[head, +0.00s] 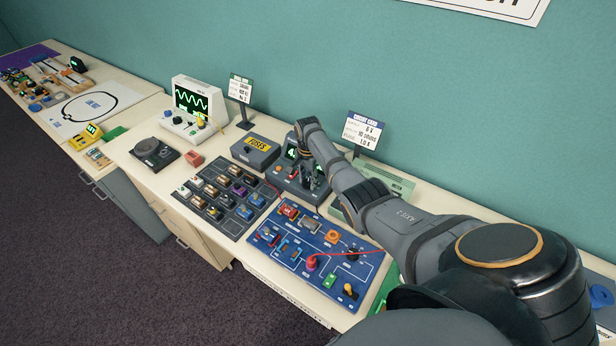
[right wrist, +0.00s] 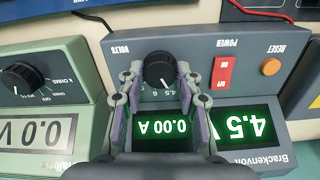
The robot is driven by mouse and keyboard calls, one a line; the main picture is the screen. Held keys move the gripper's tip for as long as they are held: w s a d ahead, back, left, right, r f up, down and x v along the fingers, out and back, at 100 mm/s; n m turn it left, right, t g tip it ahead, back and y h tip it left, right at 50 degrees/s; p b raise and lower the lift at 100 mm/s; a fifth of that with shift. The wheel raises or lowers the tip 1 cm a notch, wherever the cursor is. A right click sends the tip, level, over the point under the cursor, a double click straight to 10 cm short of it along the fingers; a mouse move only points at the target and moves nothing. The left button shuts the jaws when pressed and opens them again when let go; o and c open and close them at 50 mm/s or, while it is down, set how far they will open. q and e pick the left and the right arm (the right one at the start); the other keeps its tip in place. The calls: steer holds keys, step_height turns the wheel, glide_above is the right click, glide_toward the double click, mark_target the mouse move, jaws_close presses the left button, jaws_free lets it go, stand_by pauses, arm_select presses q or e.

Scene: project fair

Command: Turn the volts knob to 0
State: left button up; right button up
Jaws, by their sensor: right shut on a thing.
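The dark grey power supply (head: 278,176) stands on the bench in the head view. It fills the middle of the right wrist view, upside down (right wrist: 283,62). Its black volts knob (right wrist: 159,68) sits between my right gripper's fingers (right wrist: 158,88), which are shut on it. The knob's white mark points toward the printed 4.5 and 6. The green displays read 4.5 V (right wrist: 243,127) and 0.00 A (right wrist: 166,128). In the head view my right gripper (head: 311,184) is at the supply's front, partly hiding it. My left gripper is not in view.
A green meter (right wrist: 72,75) reading 0.0 V stands close beside the supply. The red power switch (right wrist: 222,73) and orange reset button (right wrist: 270,67) are near the fingers. A blue circuit board (head: 345,272) and component tray (head: 206,209) lie in front. A fuses box (head: 250,158) is beside.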

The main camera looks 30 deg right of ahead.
mark_target(308, 182)
steer(key=n+p, duration=0.1)
steer(key=n, duration=0.3)
steer(key=shift+r+n, duration=0.1)
steer(key=shift+n, duration=0.2)
steer(key=n, duration=0.5)
steer(key=shift+p, duration=0.4)
steer(key=shift+n, duration=0.3)
steer(key=o, duration=1.1)
steer(key=shift+o, duration=0.2)
step_height(308, 182, up, 12)
